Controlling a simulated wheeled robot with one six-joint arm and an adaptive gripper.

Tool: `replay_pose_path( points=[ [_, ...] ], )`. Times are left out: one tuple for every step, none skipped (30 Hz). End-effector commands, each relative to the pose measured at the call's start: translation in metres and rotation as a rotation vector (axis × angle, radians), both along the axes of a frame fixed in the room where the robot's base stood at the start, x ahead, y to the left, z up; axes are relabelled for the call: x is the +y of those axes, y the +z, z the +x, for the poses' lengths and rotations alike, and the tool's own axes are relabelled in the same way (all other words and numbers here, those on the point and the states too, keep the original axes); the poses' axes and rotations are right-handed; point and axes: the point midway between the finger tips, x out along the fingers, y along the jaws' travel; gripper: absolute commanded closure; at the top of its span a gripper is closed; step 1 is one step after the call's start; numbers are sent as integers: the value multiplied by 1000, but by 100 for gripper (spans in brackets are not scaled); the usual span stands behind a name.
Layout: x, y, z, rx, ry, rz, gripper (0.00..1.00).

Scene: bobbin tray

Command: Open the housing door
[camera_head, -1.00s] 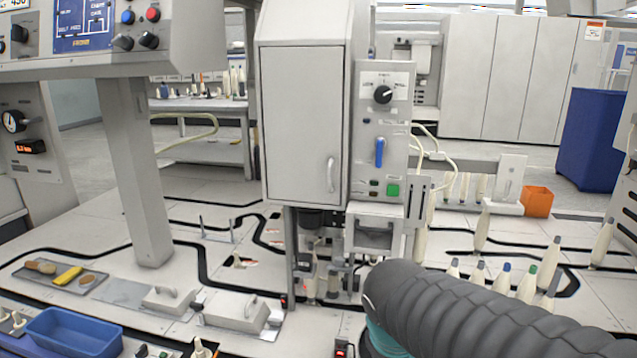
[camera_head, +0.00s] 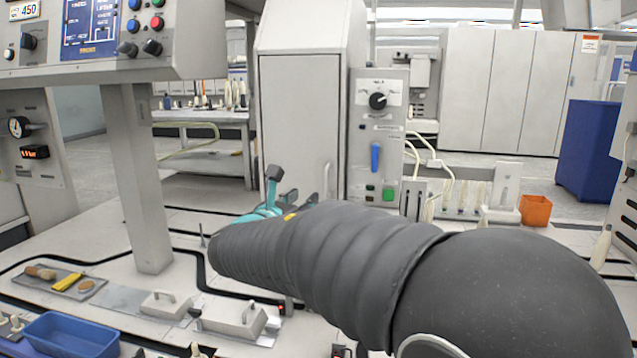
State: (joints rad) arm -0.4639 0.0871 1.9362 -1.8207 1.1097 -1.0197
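The housing door (camera_head: 297,125) is the tall light-grey front panel of the cabinet in the middle of the head view. It looks shut. Its upright handle (camera_head: 326,177) is at the lower right of the panel, and its lower end is hidden. My gripper (camera_head: 318,199) is partly visible just below the handle, with dark finger parts showing behind my arm's grey ribbed sleeve. Most of the gripper is hidden by my arm, so its opening and any contact with the handle cannot be told.
A control box (camera_head: 377,135) with a black knob, blue lever and green button stands right of the door. A grey post (camera_head: 140,170) stands at the left. A blue tray (camera_head: 70,336) and a tool tray (camera_head: 60,284) lie at the lower left. An orange bin (camera_head: 536,210) is at the right.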

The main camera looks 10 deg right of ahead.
Motion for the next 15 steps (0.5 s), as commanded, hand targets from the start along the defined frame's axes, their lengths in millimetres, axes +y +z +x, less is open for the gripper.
replay_pose_path(
  points=[
    [-1, 0, 0, 13, -3, -18, 63],
    [-1, 0, 0, 19, -3, -26, 63],
    [-1, 0, 0, 23, -3, -33, 63],
    [-2, -1, 1, 26, -3, -35, 63],
    [-2, -1, 3, 27, -3, -37, 63],
    [-4, -1, 5, 29, -3, -37, 63],
    [-5, -1, 8, 28, -3, -37, 63],
    [-8, -1, 11, 27, -3, -36, 63],
    [-11, -1, 15, 28, -5, -36, 63],
    [-14, -1, 19, 28, -6, -35, 63],
    [-17, -1, 23, 28, -5, -35, 63],
    [-21, -1, 30, 28, -6, -34, 63],
    [-24, -1, 34, 28, -6, -35, 63],
    [-27, -1, 39, 28, -5, -35, 63],
    [-32, -1, 45, 28, -6, -34, 63]
  ],
)
